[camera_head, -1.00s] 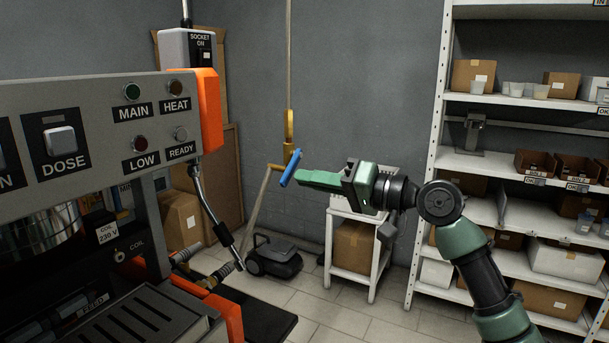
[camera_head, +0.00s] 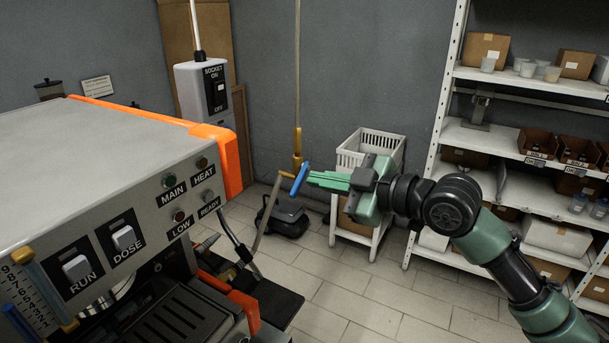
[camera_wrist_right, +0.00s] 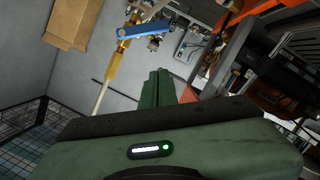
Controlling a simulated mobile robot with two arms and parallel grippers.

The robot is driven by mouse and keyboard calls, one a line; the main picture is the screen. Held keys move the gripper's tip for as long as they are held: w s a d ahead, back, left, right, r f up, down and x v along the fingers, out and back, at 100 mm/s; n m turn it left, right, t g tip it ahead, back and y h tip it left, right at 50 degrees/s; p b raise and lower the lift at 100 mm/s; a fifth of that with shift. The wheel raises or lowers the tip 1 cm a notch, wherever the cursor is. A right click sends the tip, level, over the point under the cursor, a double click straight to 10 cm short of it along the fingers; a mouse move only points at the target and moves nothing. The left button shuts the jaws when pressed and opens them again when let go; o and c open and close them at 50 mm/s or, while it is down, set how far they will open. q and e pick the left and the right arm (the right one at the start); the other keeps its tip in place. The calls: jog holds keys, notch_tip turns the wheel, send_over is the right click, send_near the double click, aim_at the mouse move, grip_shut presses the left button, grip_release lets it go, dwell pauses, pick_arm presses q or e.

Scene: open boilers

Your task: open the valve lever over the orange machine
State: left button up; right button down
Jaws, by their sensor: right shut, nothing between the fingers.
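The orange machine (camera_head: 228,158) is a grey box with orange edges at the left in the head view. A blue valve lever (camera_head: 300,179) sits on a brass valve (camera_head: 297,144) on a thin vertical pipe, right of the machine. The lever is tilted, its top leaning right. In the right wrist view the blue lever (camera_wrist_right: 142,31) and brass valve (camera_wrist_right: 118,62) show beyond the fingers. My right gripper (camera_head: 310,181) is shut and empty, its fingertips close to the lever's right side; I cannot tell whether they touch. My left gripper is not in view.
A white socket box (camera_head: 203,92) stands behind the machine. A white basket (camera_head: 371,147) on a small stand is behind my right gripper. A tall white shelf (camera_head: 452,130) with boxes fills the right side. Tiled floor (camera_head: 355,300) is clear in front.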

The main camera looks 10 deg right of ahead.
aim_at(299, 179)
pick_arm(q)
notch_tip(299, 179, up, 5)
jog(key=p, duration=0.4)
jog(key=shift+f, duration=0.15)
pick_arm(e)
jog(key=w+a+f, duration=0.2)
jog(key=w+f, duration=0.2)
jog(key=w, duration=0.1)
jog(key=shift+w+a+f, duration=0.15)
jog(key=shift+w+a, duration=0.2)
